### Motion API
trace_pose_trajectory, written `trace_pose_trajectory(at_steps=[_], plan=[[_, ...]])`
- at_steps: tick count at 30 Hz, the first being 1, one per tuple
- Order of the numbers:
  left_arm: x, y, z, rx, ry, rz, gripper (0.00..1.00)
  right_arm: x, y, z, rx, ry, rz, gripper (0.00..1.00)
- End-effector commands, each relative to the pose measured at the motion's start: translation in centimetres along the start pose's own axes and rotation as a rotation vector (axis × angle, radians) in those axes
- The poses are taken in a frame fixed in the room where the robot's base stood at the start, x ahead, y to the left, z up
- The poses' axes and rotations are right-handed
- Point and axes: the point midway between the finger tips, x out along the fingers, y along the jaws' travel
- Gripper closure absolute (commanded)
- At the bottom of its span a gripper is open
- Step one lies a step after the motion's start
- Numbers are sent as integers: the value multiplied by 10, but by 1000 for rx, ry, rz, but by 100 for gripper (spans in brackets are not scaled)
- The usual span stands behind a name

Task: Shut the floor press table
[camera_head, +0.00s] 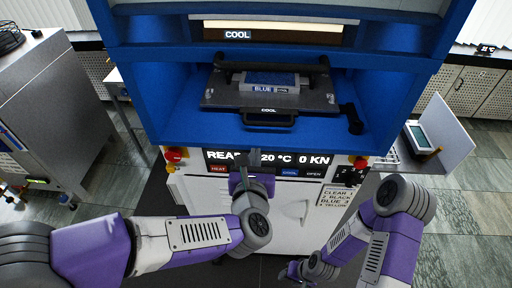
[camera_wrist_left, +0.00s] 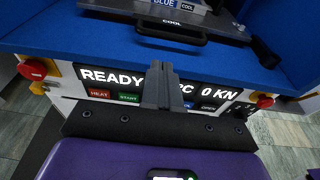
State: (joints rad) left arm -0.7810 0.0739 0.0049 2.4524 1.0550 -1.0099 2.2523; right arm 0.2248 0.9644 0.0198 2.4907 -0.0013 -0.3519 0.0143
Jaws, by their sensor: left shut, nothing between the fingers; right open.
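The floor press (camera_head: 115,30) is a blue frame on a white cabinet. Its table, a dark plate (camera_head: 222,98) marked COOL, lies in the opening with a black handle (camera_head: 268,126) on its front edge. A mould labelled BLUE (camera_head: 268,82) rests on the plate. The handle also shows in the left wrist view (camera_wrist_left: 170,37). My left gripper (camera_head: 254,158) is shut and empty, in front of the display panel. In the left wrist view its fingertips (camera_wrist_left: 160,68) point toward the handle, apparently just short of it. My right gripper (camera_head: 288,272) is low in front of the cabinet, open, partly hidden.
The display panel (camera_head: 214,158) reads READY and 0 KN, with HEAT, COOL and OPEN labels. Red knobs (camera_head: 172,155) flank it. A grey cabinet (camera_head: 50,90) stands left. A white side shelf (camera_head: 440,130) holds a small device at right. The tiled floor beyond is clear.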

Motion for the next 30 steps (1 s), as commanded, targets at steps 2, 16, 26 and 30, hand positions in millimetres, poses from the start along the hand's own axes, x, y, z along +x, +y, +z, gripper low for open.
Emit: trace_pose_trajectory(at_steps=[2,16,26,30], plan=[[16,1,-2,2,4,4,100,1,0,0,0,0,0,55],[107,0,-1,7,3,0,100,-2,-1,0,0,0,0,55],[122,0,-1,5,2,-1,100,-4,-1,0,0,0,0,55],[122,0,-1,5,2,-1,100,-4,-1,0,0,0,0,55]])
